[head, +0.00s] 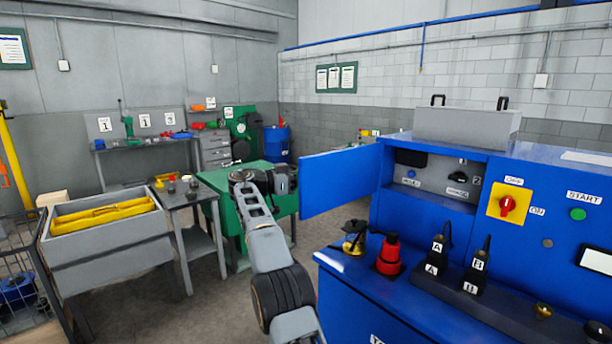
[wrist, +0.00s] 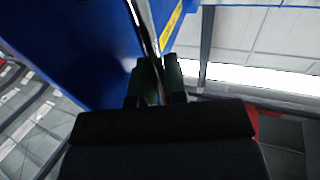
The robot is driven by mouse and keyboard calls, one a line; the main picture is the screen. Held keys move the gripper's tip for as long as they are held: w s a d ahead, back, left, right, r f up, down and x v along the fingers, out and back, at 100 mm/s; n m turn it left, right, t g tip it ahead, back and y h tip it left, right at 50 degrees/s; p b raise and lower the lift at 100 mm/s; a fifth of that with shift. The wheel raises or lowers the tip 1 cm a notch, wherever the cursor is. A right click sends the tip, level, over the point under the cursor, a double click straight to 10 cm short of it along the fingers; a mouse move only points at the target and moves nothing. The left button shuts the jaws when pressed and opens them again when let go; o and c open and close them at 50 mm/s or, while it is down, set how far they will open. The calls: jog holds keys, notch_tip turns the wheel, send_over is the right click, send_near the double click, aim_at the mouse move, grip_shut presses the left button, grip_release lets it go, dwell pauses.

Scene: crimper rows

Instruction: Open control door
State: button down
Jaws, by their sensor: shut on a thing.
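The blue control door (head: 340,181) stands swung out to the left of the blue machine cabinet (head: 400,300). The control compartment behind it (head: 440,180) is exposed, with small controls and labels inside. My gripper is at the free left edge of the door; in the head view its fingertips are hard to make out. In the wrist view my gripper (wrist: 157,82) is shut on the thin edge of the door, whose blue face (wrist: 85,50) fills the upper left. Whether a handle sits between the fingers cannot be told.
On the cabinet ledge stand a red-topped part (head: 389,256), a brass-and-black part (head: 354,238) and black tools marked A (head: 436,256) and B (head: 477,267). A green table (head: 235,178) stands behind my arm. A grey bin (head: 105,240) is at left. Floor shows between.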

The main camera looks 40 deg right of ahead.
jog(key=shift+f, duration=0.15)
jog(key=c, duration=1.5)
grip_release()
jog(key=shift+w, duration=0.15)
jog(key=shift+o, duration=0.2)
jog(key=shift+a, duration=0.15)
jog(key=p+v, duration=0.4)
jog(key=v, duration=0.9)
jog(key=shift+a, duration=0.3)
jog(key=shift+d, duration=0.1)
